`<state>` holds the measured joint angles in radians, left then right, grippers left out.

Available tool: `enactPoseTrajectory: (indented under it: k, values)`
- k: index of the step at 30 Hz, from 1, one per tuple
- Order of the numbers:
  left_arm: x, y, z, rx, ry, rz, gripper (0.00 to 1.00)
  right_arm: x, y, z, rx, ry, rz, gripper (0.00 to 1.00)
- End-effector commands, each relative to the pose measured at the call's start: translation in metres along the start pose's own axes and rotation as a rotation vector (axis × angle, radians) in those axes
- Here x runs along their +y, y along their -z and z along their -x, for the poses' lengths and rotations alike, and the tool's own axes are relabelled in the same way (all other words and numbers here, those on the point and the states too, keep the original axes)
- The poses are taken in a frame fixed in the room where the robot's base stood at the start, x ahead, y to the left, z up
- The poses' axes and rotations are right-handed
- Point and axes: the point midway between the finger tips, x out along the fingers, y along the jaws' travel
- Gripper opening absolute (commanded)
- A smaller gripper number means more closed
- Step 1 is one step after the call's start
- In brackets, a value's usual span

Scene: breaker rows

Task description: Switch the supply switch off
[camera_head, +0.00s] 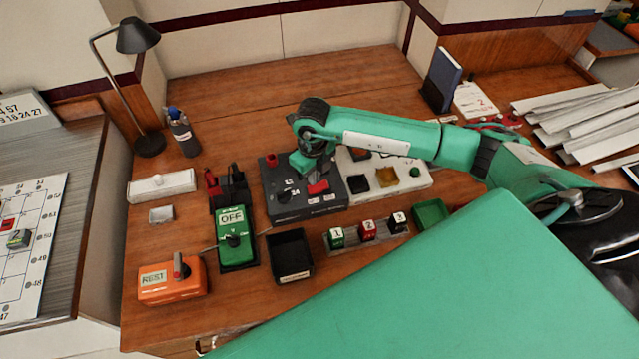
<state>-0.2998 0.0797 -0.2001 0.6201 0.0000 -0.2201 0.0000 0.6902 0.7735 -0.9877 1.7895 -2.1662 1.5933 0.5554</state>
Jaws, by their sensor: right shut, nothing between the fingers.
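A dark grey switch box (288,206) stands in the middle of the desk. It carries a red rocker-like part (318,187), a red button (271,159) at its far left and small white labels too small to read. I cannot tell for sure which control is the supply switch. My right gripper (301,173) points down just over the dark box, beside the red rocker; it is shut and empty. I cannot tell whether it touches the box, and it hides part of the top. My left gripper is not in view.
Close by are a white button box (415,180), a green box marked OFF (232,254), an orange box marked REST (190,291), a black tray (275,242), numbered blocks (367,231) and a green tray (446,209). A lamp (150,143) and bottle (184,135) stand far left.

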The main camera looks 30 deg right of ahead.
Motion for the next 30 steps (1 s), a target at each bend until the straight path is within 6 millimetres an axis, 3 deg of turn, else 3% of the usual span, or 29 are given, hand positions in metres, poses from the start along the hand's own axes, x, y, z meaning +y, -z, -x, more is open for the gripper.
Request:
enactPoseTrajectory:
  k: [16,30]
  values:
    - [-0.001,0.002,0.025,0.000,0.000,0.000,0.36,0.000,0.000,0.046,0.000,0.000,-0.001,0.00]
    - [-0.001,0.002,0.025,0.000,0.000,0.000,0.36,0.000,0.000,0.048,0.001,0.000,0.000,0.00]
